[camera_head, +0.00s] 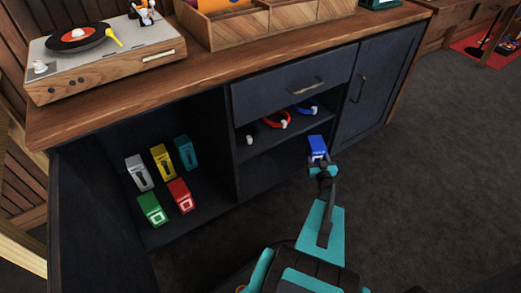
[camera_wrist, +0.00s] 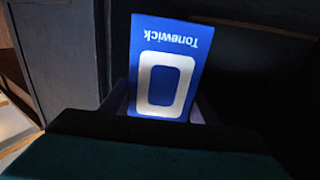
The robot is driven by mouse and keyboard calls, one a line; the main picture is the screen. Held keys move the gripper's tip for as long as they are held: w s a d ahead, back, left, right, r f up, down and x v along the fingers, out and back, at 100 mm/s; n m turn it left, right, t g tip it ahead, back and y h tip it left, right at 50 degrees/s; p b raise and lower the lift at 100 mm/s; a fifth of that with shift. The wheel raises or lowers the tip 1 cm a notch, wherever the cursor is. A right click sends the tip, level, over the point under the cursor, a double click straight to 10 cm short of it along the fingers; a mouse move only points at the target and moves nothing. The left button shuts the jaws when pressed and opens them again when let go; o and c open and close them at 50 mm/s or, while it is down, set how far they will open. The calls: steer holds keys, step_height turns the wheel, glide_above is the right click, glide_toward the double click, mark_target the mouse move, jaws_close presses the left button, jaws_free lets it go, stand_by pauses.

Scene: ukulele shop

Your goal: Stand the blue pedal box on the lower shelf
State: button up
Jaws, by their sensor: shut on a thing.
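The blue pedal box (camera_head: 317,145) is in my gripper (camera_head: 320,160), at the front of the cabinet's middle bay, below the drawer. In the wrist view the box (camera_wrist: 170,65) shows a white rounded ring and the word "Tonewick" upside down. My gripper (camera_wrist: 160,108) is shut on the near part of the box, with a finger at each side. The dark lower shelf (camera_head: 265,172) of the middle bay lies to the left of the box. I cannot tell whether the box touches it.
Tuners or straps with red (camera_head: 277,120) and blue (camera_head: 307,108) bands sit on the shelf above. The left bay holds several boxes, including a white (camera_head: 138,172) and a red one (camera_head: 180,195). A closed cabinet door (camera_head: 378,85) stands at right. Dark floor (camera_head: 440,180) is clear.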

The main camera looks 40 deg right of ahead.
steer(key=a+f+n+t+y+b, duration=0.1)
steer(key=a+n+t+y, duration=0.1)
steer(key=a+n+y, duration=0.3)
steer(key=a+y, duration=0.3)
steer(key=a, duration=0.3)
steer(key=shift+w+a+f+t, duration=0.15)
steer(key=shift+w+f+t, duration=0.15)
steer(key=shift+w+f, duration=0.1)
steer(key=w+d+f+b, duration=0.1)
steer(key=w+d+b, duration=0.3)
steer(key=w+d, duration=0.3)
steer(key=w, duration=0.5)
steer(key=shift+w+d+f+b, duration=0.15)
steer(key=shift+w+d+b, duration=0.15)
steer(key=shift+d, duration=0.05)
steer(key=shift+w, duration=0.1)
steer(key=f, duration=0.1)
steer(key=b, duration=0.1)
steer(key=w+f+b, duration=0.1)
steer(key=shift+d+f, duration=0.3)
steer(key=shift+f+b, duration=0.3)
steer(key=shift+f, duration=0.2)
